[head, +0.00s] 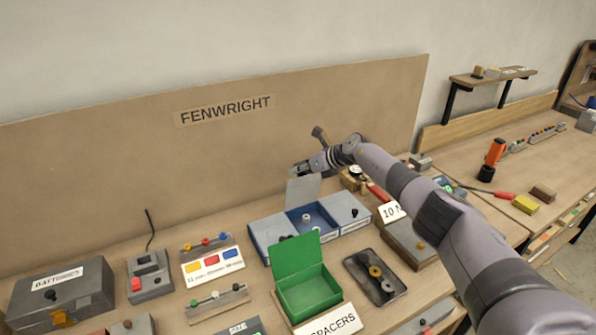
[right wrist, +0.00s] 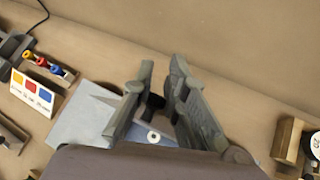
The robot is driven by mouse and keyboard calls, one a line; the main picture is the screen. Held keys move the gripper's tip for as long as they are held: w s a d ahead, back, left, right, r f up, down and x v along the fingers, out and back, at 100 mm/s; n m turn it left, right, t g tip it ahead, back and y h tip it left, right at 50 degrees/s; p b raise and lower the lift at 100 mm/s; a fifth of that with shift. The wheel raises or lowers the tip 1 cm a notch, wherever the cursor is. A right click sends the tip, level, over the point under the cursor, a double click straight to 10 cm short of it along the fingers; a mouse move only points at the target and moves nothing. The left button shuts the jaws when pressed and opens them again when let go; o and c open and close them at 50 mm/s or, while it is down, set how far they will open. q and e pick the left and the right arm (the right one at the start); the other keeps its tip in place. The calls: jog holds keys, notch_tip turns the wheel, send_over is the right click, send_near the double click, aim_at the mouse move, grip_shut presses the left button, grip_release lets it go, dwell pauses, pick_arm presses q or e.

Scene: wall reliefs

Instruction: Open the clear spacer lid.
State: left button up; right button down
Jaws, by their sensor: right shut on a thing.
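A low blue-grey box (head: 263,235) on the bench has several compartments. The clear lid (head: 303,190), a pale see-through panel, stands steeply raised at its open middle compartment, which holds a small ring-shaped part (head: 306,217). My right gripper (head: 297,169) is at the lid's upper edge. In the right wrist view its fingers (right wrist: 161,78) are closed around a small dark piece, likely the lid's knob (right wrist: 155,101). The lid's edge is hard to make out there. My left gripper is not in view.
A FENWRIGHT backboard (head: 225,109) rises close behind my right gripper.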

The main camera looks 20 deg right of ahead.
jog(key=shift+w+f, duration=0.15)
jog(key=shift+f, duration=0.5)
jog(key=shift+a, duration=0.1)
dwell(0.9)
jog(key=c, duration=1.8)
grip_release()
jog(key=shift+w+f, duration=0.1)
jog(key=shift+o, duration=1.3)
jog(key=shift+w, duration=0.35)
jog(key=v, duration=1.2)
